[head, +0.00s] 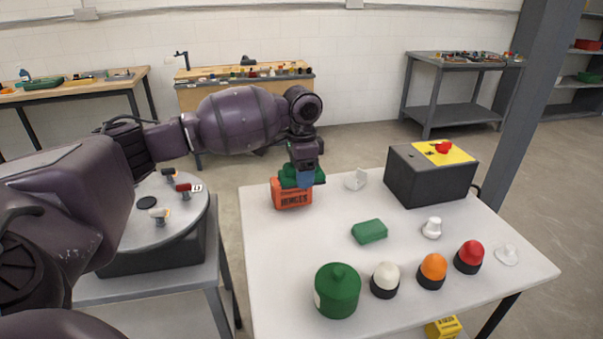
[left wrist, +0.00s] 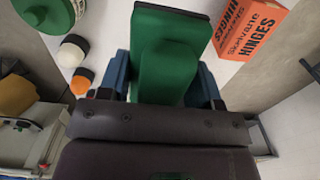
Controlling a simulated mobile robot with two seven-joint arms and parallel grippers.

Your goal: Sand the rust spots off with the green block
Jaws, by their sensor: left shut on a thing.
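My left gripper (head: 305,178) is shut on a green block (head: 288,180), just above or behind the orange hinges box (head: 291,195); I cannot tell whether they touch. In the left wrist view the green block (left wrist: 166,58) sits between the blue fingers of the left gripper (left wrist: 162,88), with a dark strip along its far edge. A second green block-like piece (head: 369,231) lies flat on the white table (head: 300,250). I see no rust spots in either view. My right gripper is not in view.
A green jar (head: 338,290) and white, orange (head: 432,270) and red dark-based domes line the table's front. A dark box (head: 430,178) with a yellow top stands at the back right. A round turntable (head: 175,225) stands left. The table between the hinges box and jar is clear.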

